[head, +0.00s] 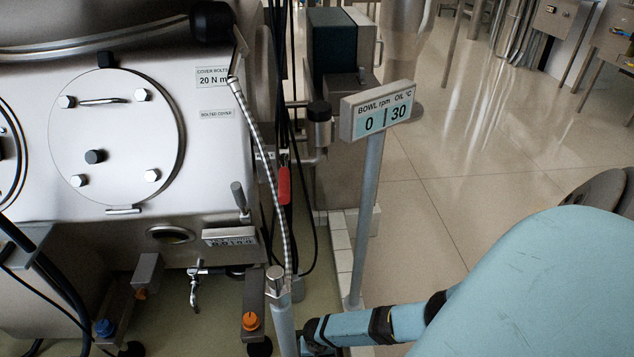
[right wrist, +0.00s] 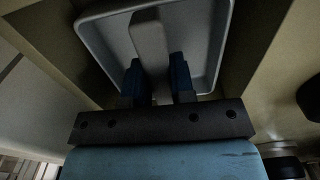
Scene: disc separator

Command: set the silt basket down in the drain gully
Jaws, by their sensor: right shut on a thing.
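The silt basket shows in the right wrist view as a pale grey, square tray-like body (right wrist: 215,45) with a raised rim and a grey bar handle (right wrist: 148,38) across its middle. My right gripper (right wrist: 157,75) has its two blue fingers on either side of the handle and is shut on it. In the head view my right arm reaches in from the right, low down, and its end is partly hidden behind a grey post; the basket is not seen there. I cannot make out the drain gully for certain in either view. My left gripper is not in view.
A steel machine (head: 215,150) with a round bolted cover fills the left. A display on a post (head: 367,200) stands close above my right arm. A braided hose (head: 268,165) and dark cables hang nearby. A drain tap (head: 195,285) sits low. Tiled floor is open at right.

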